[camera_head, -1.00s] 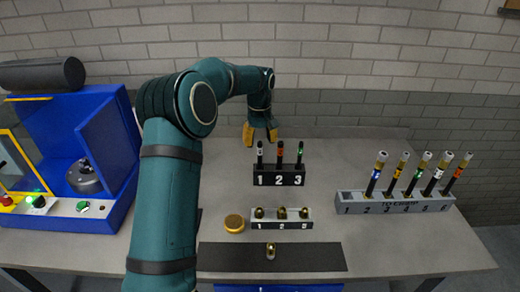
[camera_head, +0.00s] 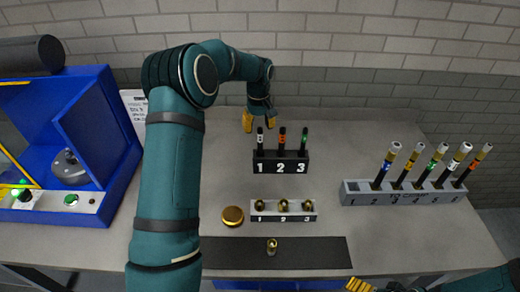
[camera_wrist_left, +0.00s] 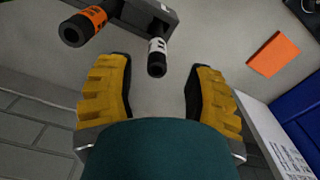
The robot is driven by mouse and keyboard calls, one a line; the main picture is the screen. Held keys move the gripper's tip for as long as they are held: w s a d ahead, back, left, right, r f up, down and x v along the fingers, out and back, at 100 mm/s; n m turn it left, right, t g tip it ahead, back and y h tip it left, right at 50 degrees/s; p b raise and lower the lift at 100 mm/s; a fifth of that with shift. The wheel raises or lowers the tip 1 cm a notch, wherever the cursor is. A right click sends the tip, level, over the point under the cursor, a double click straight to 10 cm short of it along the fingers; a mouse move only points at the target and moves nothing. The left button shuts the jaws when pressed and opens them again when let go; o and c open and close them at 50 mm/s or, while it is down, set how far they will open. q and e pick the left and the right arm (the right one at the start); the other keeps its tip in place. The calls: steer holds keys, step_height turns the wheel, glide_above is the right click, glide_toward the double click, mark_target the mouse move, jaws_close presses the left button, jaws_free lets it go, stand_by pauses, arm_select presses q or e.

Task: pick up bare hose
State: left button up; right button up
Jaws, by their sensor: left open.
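A black rack (camera_head: 281,168) numbered 1 to 3 holds three upright bare black hoses: a white-banded one (camera_head: 260,140) in 1, an orange-banded one (camera_head: 282,140) in 2, a green-banded one (camera_head: 304,141) in 3. My left gripper (camera_head: 259,121) is open and empty, just behind the white-banded hose. In the left wrist view, that hose's end (camera_wrist_left: 157,64) shows between and ahead of the open yellow fingers (camera_wrist_left: 160,82), with no visible contact. The orange-banded hose (camera_wrist_left: 84,27) lies left of it there. Part of my right gripper (camera_head: 360,285) shows at the bottom edge.
A grey rack (camera_head: 410,196) with several fitted hoses stands right. A small rack of brass fittings (camera_head: 283,217), a brass disc (camera_head: 232,215) and a dark mat (camera_head: 312,253) lie in front. A blue machine (camera_head: 100,130) stands left.

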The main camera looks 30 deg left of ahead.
mark_target(260, 140)
arm_select(q)
steer(key=shift+d+f, duration=0.15)
steer(key=shift+f, duration=1.4)
steer(key=shift+d+f, duration=0.1)
steer(key=shift+f, duration=1.4)
jaws_close()
